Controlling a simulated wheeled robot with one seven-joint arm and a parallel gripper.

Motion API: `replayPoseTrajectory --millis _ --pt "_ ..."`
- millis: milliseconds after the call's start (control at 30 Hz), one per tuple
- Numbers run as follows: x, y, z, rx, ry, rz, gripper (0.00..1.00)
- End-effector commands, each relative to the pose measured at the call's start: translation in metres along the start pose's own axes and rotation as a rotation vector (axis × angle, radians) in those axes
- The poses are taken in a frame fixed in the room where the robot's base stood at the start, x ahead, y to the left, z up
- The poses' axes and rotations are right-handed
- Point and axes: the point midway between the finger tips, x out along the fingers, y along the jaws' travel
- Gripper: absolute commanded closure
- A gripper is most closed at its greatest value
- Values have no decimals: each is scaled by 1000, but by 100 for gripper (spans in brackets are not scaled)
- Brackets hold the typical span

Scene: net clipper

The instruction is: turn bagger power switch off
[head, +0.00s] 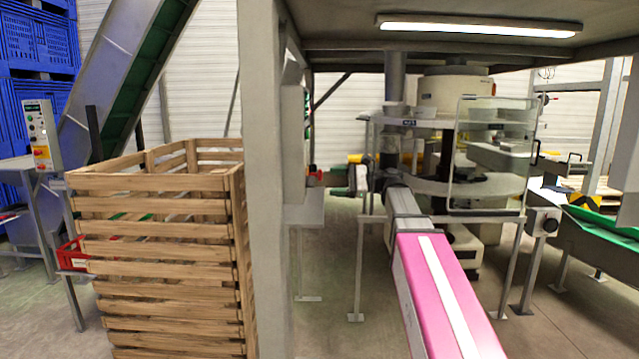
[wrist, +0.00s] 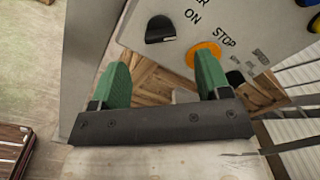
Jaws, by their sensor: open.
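In the wrist view, a light grey control panel (wrist: 131,32) fills the top, tilted in the picture. It carries a black switch knob (wrist: 160,29) beside lettering that ends in "ER" and the word "ON". A round orange button (wrist: 203,54) is near the word "STOP". My gripper (wrist: 158,62) has two green fingers, spread wide with nothing between them. The knob shows above the gap between the fingertips, apart from both; the right finger partly overlaps the orange button.
A grey post (head: 262,200) stands left of my arm, with a slatted wooden crate (head: 160,265) beside it. A machine with a clear guard (head: 485,150) stands behind my arm. Another control box (head: 40,135) is at far left. Floor left of my arm is partly clear.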

Motion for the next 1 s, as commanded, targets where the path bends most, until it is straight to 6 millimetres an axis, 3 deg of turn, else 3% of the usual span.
replayPoseTrajectory --millis 100,333,767,933,1000 --pt "22 0 0 0 -1 2 30" --pt "50 0 0 -1 0 1 30" --pt "58 0 0 -1 1 0 30" --pt "58 0 0 -1 1 0 79" --pt "58 0 0 -1 1 0 79"
